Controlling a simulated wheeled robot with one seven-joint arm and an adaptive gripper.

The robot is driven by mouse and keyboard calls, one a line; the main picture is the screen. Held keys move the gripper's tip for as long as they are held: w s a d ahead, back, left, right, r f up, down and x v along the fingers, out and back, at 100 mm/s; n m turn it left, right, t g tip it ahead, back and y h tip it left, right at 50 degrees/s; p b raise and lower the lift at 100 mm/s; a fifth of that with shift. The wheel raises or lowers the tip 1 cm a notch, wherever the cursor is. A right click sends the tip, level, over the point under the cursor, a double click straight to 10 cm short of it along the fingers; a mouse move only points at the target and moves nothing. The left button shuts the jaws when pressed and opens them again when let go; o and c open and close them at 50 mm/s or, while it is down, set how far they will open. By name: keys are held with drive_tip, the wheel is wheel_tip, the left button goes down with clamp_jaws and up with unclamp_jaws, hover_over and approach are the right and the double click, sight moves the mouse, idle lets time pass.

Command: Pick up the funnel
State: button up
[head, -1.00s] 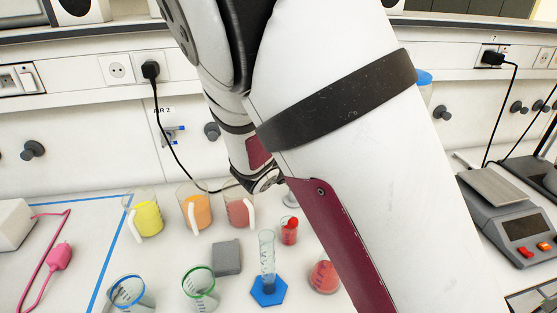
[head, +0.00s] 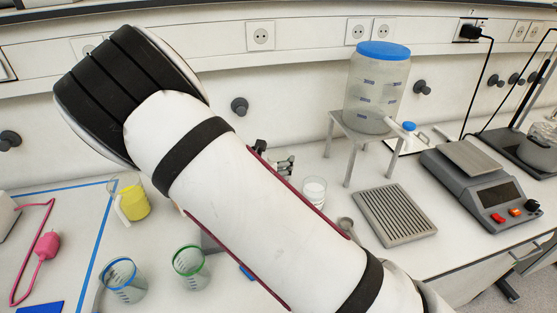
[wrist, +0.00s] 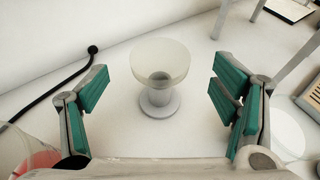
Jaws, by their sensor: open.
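The funnel (wrist: 160,62) is a translucent, pale, wide cup shape standing upright in the middle of the wrist view. Below it is a round grey base (wrist: 159,108) on the white bench. My gripper (wrist: 160,77) is open, with a teal-padded finger on each side of the funnel and a gap on both sides. Nothing is between the pads in a grip. In the head view only a small part of my gripper (head: 284,164) shows behind my arm, and the funnel is hidden there.
A beaker of red liquid (wrist: 28,155) is near the left finger. A glass with white contents (wrist: 288,134) is close by the right finger; a black cable (wrist: 62,82) lies behind. In the head view, a tank (head: 375,90) on a stand and a scale (head: 480,185) are right.

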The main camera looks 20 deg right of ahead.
drive_tip(key=shift+x, duration=2.6)
drive_tip(key=shift+c, duration=0.3)
drive_tip(key=c, duration=1.1)
drive_tip(key=shift+r, duration=0.1)
drive_tip(key=shift+c, duration=0.2)
